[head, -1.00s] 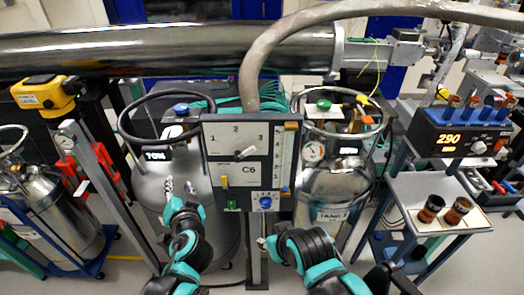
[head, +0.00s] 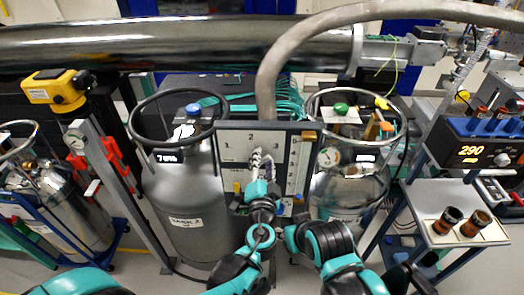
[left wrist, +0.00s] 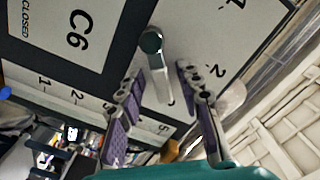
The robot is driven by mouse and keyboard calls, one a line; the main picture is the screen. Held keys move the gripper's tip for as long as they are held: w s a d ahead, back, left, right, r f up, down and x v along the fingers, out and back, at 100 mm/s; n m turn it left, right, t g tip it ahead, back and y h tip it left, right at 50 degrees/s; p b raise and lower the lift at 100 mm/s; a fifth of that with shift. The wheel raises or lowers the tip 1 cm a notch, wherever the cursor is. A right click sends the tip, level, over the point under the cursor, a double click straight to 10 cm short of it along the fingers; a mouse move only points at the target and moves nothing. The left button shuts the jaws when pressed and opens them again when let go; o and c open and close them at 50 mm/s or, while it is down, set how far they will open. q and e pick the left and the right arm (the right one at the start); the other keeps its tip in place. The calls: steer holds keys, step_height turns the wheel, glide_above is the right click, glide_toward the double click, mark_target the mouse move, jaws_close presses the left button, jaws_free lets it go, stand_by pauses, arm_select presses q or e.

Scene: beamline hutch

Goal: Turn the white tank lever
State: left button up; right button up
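The white tank lever (left wrist: 159,72) sits on a dark round pivot on the panel marked C6 in the left wrist view. In the head view my left gripper (head: 262,160) is in front of the panel (head: 231,140) and covers the lever. My right arm is at the lower middle; its fingertips are hidden behind my left arm.
A steel tank (head: 185,195) stands left of the panel, another (head: 345,190) right of it. A thick grey hose (head: 268,85) runs above the panel. At right are a box reading 290 (head: 478,145) and a shelf (head: 420,195) with two brown cups.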

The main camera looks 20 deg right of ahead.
mark_target(252, 149)
arm_select(q)
steer(key=shift+w, duration=0.2)
steer(key=shift+s+r, duration=0.15)
steer(key=shift+s, duration=0.15)
jaws_close()
steer(key=n, duration=0.1)
steer(key=a+n, duration=0.1)
steer(key=n, duration=0.1)
steer(key=r+n, duration=0.1)
steer(key=n, duration=0.1)
steer(key=shift+w+a+r, duration=0.1)
steer(key=shift+w+a, duration=0.2)
steer(key=shift+a, duration=0.05)
steer(key=shift+w+a+r+n+b, duration=0.1)
steer(key=shift+a+n+b, duration=0.25)
steer(key=shift+n, duration=0.9)
steer(key=shift+w+a+r+n+b, duration=0.15)
steer(key=shift+a+n, duration=0.35)
steer(key=shift+n, duration=0.75)
